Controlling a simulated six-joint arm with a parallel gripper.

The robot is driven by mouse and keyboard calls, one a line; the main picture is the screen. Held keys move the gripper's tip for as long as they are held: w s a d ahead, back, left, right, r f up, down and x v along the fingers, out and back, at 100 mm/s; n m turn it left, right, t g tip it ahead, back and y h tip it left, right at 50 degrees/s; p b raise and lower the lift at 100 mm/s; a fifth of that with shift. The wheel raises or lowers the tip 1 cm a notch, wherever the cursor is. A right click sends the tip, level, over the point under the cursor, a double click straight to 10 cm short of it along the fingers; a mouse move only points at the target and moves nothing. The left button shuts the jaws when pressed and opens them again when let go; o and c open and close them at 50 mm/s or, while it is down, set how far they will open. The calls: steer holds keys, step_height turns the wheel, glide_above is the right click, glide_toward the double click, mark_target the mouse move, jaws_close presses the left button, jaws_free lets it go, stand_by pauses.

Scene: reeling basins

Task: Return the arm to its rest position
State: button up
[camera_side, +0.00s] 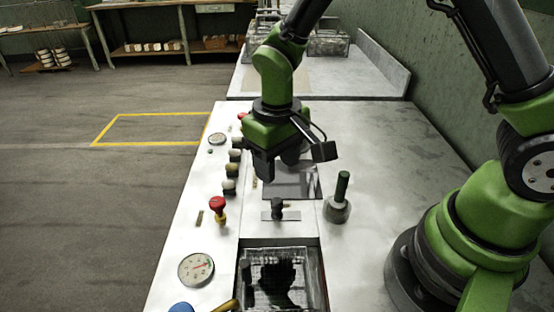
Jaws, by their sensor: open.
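My gripper (268,178) hangs from the green and black arm above the middle of the white worktop (390,180). It points down over the left part of a dark rectangular basin or plate (300,184). The jaws are open, and I see nothing held between them. The fingertips are dark and partly merge with the wrist, so their exact height above the surface is hard to tell.
A green-handled tool (340,195) stands upright right of my gripper. A basin with a wire basket (282,280) is in front. Wire baskets (328,42) stand behind.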

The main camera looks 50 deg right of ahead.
steer(key=s+d+r+m+t+y, duration=0.1)
steer(key=s+d+r+m+t, duration=0.1)
steer(key=s+r, duration=0.5)
steer(key=s+d+r+m+t+y, duration=0.1)
steer(key=s+d+r+m+t, duration=0.1)
steer(key=s+r+t, duration=0.3)
steer(key=w+r+v, duration=0.1)
steer(key=v, duration=0.7)
steer(key=shift+w, duration=0.35)
